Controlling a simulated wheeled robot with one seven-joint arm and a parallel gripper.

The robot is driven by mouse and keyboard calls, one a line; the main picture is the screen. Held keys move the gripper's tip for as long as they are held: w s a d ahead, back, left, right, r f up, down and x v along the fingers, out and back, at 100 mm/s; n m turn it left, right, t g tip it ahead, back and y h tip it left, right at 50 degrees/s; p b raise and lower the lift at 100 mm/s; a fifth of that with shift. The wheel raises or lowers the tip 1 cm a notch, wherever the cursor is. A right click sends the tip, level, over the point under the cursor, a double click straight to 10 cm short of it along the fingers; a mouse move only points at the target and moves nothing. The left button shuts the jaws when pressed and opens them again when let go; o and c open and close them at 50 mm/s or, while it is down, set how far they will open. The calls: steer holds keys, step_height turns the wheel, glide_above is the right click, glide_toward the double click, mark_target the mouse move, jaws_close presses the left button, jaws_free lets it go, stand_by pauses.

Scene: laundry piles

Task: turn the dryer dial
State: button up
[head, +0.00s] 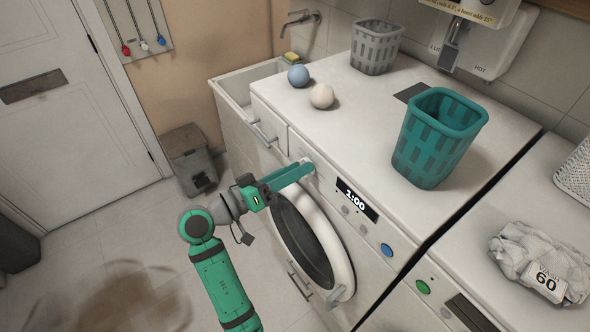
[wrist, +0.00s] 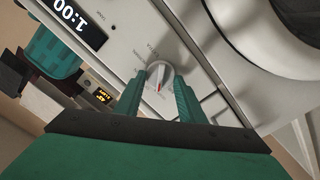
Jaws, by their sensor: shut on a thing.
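The dryer dial (wrist: 159,74) is a small pale knob with a red pointer mark on the machine's front panel, ringed by small printed labels. My gripper (wrist: 160,82) has its green fingers around the dial, one on each side, shut on it. In the head view my gripper (head: 305,166) reaches the upper left of the front panel and hides most of the dial. The dryer (head: 335,120) is white, with a round dark door below the panel and a display reading 1:00 (head: 356,199).
A teal basket (head: 437,137), a grey basket (head: 376,46) and two balls, blue (head: 298,76) and cream (head: 321,96), stand on top. A blue button (head: 386,250) is right of the display. The floor at left is mostly clear.

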steer(key=o, duration=1)
steer(key=shift+a, duration=0.1)
steer(key=v, duration=1.1)
